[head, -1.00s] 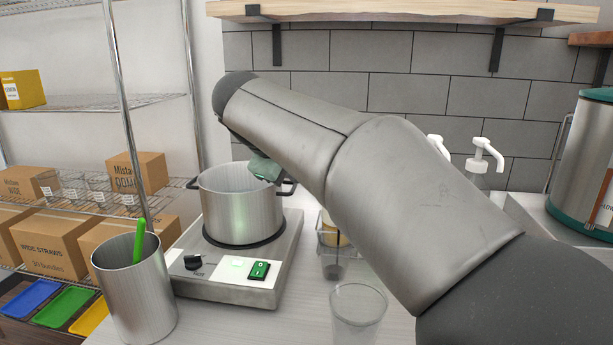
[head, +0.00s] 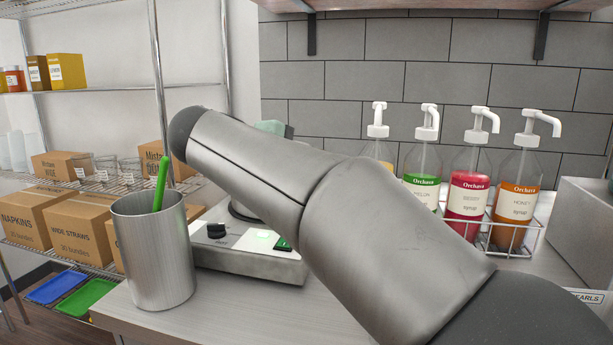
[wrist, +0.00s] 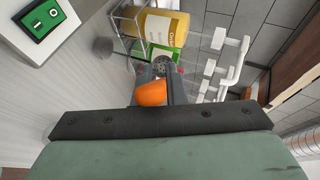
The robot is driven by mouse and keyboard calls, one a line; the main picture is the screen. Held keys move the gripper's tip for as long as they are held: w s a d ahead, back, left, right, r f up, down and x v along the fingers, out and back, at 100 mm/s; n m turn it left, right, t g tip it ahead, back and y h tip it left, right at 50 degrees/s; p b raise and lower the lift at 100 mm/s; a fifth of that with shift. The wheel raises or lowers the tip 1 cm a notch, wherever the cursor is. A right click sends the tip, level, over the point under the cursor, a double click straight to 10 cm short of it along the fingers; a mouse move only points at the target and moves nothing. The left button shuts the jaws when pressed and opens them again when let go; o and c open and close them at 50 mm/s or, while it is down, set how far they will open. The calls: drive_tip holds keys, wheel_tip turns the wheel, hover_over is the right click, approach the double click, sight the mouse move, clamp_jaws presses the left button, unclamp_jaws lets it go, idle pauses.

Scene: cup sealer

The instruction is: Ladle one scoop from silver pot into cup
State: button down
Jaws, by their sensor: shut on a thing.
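In the wrist view my gripper (wrist: 157,80) is shut on an orange-ended utensil (wrist: 150,93), which looks like the ladle's handle. A grey perforated round part (wrist: 163,66) shows just beyond the fingers; I cannot tell whether it is the ladle's bowl. In the head view my arm hides the fingers, and only a teal piece of the gripper's body shows behind it. The silver pot is hidden behind my arm. The clear cup is not visible in the head view; a faint translucent shape (wrist: 103,48) in the wrist view may be it.
A hot plate (head: 250,262) with a green switch sits behind my arm. A metal canister (head: 152,255) holding a green-handled utensil stands at the counter's left. Syrup pump bottles (head: 468,190) stand in a wire rack at the right. Shelves with boxes (head: 85,225) are at far left.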

drive_tip(key=shift+s+a+f+n+t+h+b, duration=0.15)
drive_tip(key=shift+a+f+h+b, duration=0.2)
drive_tip(key=shift+f+b, duration=0.4)
drive_tip(key=shift+a+f+n+t+h+b, duration=0.15)
drive_tip(key=shift+a+f+h+b, duration=0.15)
drive_tip(key=shift+f+b, duration=0.4)
drive_tip(key=shift+r, duration=0.2)
